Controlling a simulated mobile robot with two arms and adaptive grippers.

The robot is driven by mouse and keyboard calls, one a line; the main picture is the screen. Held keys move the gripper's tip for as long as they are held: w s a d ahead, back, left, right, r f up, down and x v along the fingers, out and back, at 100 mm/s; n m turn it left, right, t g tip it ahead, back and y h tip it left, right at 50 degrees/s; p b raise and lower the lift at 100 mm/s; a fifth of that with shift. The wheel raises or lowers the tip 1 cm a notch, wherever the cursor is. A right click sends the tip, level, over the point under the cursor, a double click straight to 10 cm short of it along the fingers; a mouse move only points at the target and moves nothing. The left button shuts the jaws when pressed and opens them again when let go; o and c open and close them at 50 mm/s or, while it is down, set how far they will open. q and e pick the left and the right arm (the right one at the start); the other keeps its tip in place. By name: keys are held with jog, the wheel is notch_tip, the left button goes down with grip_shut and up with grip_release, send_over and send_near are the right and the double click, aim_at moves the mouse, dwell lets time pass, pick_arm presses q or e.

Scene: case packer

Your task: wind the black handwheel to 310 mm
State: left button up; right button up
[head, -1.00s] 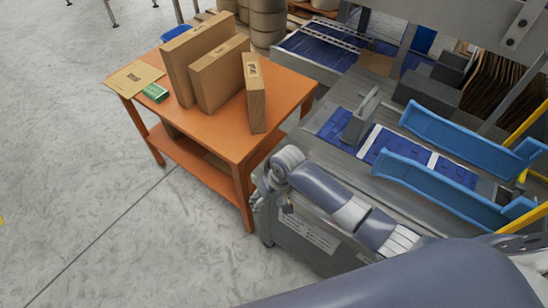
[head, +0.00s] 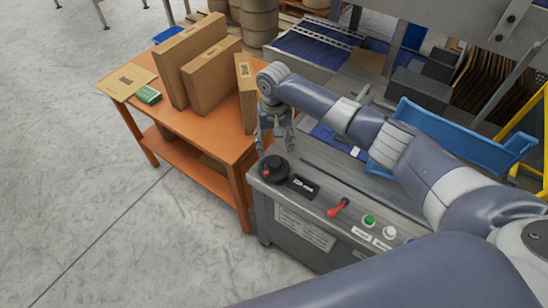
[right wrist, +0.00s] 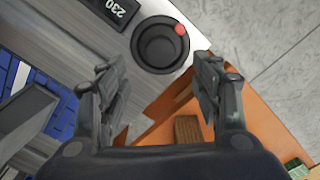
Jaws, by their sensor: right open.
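The black handwheel (head: 273,168) lies at the left end of the grey machine top, with a red knob on its rim. It also shows in the right wrist view (right wrist: 160,46), with the red knob at its upper right. The counter (head: 302,187) beside it reads 230 in the right wrist view (right wrist: 114,10). My right gripper (head: 275,148) is open and empty, pointing down just above and behind the handwheel in the head view. In the right wrist view its fingers (right wrist: 165,85) stand apart, with the handwheel beyond them and not between them. My left gripper is not in view.
A red lever (head: 338,207), a green button (head: 369,220) and a white button (head: 390,232) sit right of the counter. An orange table (head: 225,157) with cardboard boxes (head: 191,60) stands close on the left.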

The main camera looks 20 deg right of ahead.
aim_at(274, 161)
notch_tip(274, 161, down, 8)
jog(key=shift+f, duration=0.1)
dwell(0.4)
jog(key=c, duration=1.1)
